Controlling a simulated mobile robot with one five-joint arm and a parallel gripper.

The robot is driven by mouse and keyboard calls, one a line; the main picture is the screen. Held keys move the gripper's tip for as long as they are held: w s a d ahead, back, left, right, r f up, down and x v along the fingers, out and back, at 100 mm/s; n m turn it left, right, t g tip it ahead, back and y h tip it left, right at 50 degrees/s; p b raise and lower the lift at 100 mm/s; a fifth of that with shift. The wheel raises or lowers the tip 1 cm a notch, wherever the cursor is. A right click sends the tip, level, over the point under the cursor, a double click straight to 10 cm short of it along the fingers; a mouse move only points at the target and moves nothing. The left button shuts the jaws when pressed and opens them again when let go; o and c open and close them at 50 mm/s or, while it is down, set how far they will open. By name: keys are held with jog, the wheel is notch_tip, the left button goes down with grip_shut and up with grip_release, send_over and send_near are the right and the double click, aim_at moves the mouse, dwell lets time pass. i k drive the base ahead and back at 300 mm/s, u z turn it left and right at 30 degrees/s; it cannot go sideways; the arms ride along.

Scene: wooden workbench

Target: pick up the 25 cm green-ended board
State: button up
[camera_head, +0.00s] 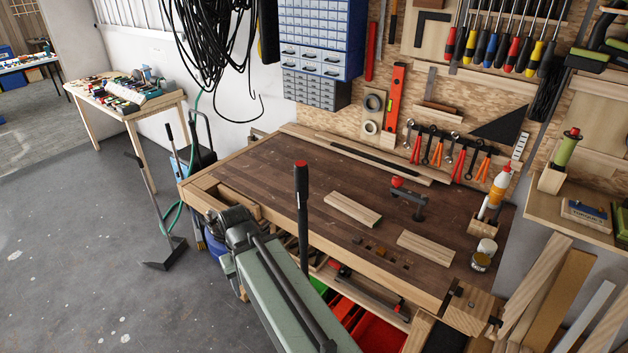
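Two short pale wooden boards lie flat on the dark top of the workbench (270,175). The left board (352,209) is near the middle of the bench. The right board (426,247) is nearer the front right corner. I cannot identify my gripper anywhere in this view; grey-green and black parts that appear to be mine fill the lower middle, in front of the bench.
A glue bottle (500,187) and a tin (483,258) stand at the right. Long strips (365,155) lie along the back. Bare bench top shows left of the boards.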

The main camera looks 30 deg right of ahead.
aim_at(367, 217)
jog(key=z, duration=1.15)
jog(key=k, duration=1.35)
jog(key=u, duration=0.6)
jog(key=i, duration=1.15)
jog(key=u, duration=0.9)
jog(key=i, duration=2)
jog(key=z, duration=0.4)
jog(key=k, duration=0.85)
jog(key=z, duration=0.2)
jog(key=i, duration=0.65)
jog(key=u, duration=0.05)
